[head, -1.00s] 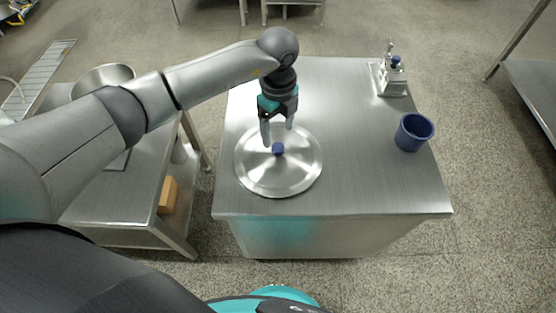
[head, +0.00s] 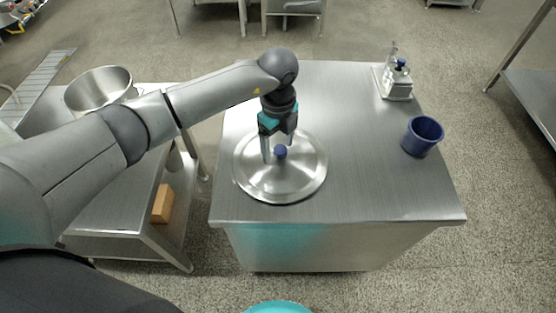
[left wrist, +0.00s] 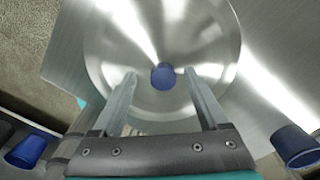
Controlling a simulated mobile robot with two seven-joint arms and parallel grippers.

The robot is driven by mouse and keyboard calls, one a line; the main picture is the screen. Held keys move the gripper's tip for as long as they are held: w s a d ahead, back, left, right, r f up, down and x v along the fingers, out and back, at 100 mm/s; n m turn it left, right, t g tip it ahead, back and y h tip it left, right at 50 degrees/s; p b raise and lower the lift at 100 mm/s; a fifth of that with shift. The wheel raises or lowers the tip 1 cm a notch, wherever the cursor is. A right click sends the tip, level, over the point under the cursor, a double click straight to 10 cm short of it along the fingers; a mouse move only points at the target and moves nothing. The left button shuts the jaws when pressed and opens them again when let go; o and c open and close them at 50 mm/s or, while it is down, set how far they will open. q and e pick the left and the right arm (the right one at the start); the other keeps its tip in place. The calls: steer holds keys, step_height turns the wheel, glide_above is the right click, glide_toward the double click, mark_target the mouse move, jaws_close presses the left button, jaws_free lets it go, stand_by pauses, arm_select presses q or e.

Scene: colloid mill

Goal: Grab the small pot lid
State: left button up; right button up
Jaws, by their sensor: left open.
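The small pot lid (head: 270,182) is a round shiny metal disc with a blue knob (head: 281,151), lying flat on the steel table (head: 370,190). In the left wrist view the lid (left wrist: 115,40) fills the upper middle, with its blue knob (left wrist: 163,76) near the centre. My left gripper (head: 278,158) points down over the lid. Its two fingers are apart, one on each side of the knob in the picture, with nothing between them held. In the left wrist view the fingertips (left wrist: 160,73) flank the knob with gaps on both sides. My right gripper is not in view.
A blue cup (head: 422,136) stands at the table's right side, and a small metal device (head: 394,82) with a blue knob at the back right. On the left, a side table holds a metal pot (head: 99,90). The table's middle and front right are clear.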

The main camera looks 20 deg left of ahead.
arm_select(q)
steer(key=shift+f, duration=0.35)
steer(key=shift+f, duration=0.1)
jaws_close()
